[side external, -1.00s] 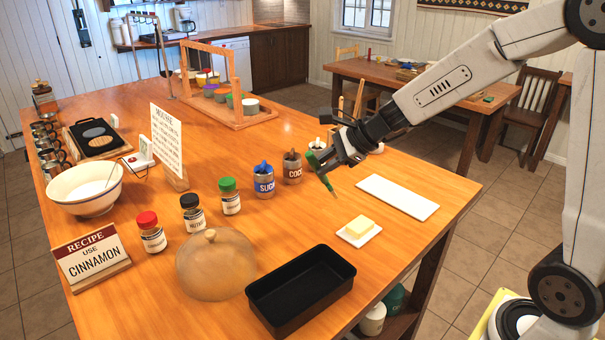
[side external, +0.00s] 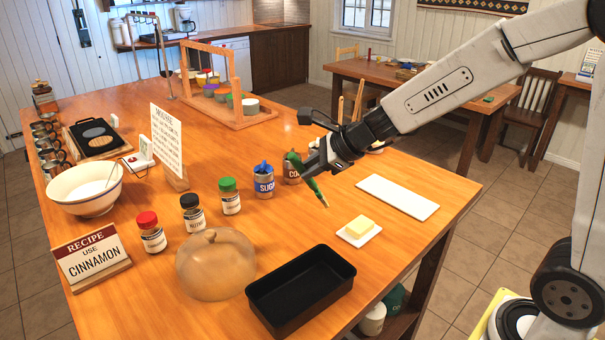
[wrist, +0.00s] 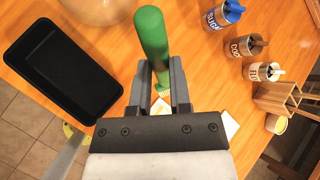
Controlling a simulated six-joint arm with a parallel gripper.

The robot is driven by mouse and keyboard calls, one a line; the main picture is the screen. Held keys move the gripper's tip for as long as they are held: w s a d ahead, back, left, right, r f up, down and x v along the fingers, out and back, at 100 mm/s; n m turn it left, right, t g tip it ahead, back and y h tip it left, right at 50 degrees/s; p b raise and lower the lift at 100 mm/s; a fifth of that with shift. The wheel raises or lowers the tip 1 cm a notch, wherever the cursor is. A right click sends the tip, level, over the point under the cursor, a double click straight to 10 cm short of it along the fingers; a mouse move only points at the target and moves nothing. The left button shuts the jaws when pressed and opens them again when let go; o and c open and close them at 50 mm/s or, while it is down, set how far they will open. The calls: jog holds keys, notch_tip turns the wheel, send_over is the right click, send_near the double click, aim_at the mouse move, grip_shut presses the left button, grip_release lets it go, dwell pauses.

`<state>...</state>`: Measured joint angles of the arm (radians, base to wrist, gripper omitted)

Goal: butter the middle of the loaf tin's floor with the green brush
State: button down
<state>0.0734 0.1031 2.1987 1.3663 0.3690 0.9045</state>
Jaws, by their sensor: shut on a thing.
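My gripper (side external: 312,165) is shut on the green brush (side external: 307,181) and holds it tilted above the table, bristles low and to the right. In the wrist view the brush's green handle (wrist: 151,40) stands between the fingers of my gripper (wrist: 160,88). The black loaf tin (side external: 258,293) sits at the table's front edge, apart from the brush; it also shows at the left in the wrist view (wrist: 20,62). Its floor looks bare. A yellow butter block (side external: 359,225) rests on a small white dish (side external: 371,236), right of the brush tip.
A glass dome (side external: 214,268) stands left of the tin. Spice jars (side external: 230,197) and the sugar (side external: 264,184) and cocoa tins form a row behind. A white board (side external: 398,197) lies at right. The table between the brush and loaf tin is clear.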

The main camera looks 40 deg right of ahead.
jog(key=s+a+r+n+g+y, duration=0.1)
jog(key=s+a+n+g+y, duration=0.1)
jog(key=a, duration=0.7)
jog(key=s+a+r+n+g+y, duration=0.2)
jog(key=s+a+g, duration=0.3)
jog(key=a, duration=0.4)
jog(key=shift+s+a+n+y, duration=0.25)
jog(key=shift+s+n+y, duration=0.35)
jog(key=shift+n, duration=0.3)
jog(key=shift+f, duration=0.15)
jog(key=shift+f, duration=2.35)
jog(key=shift+r, duration=0.5)
jog(key=shift+f, duration=0.1)
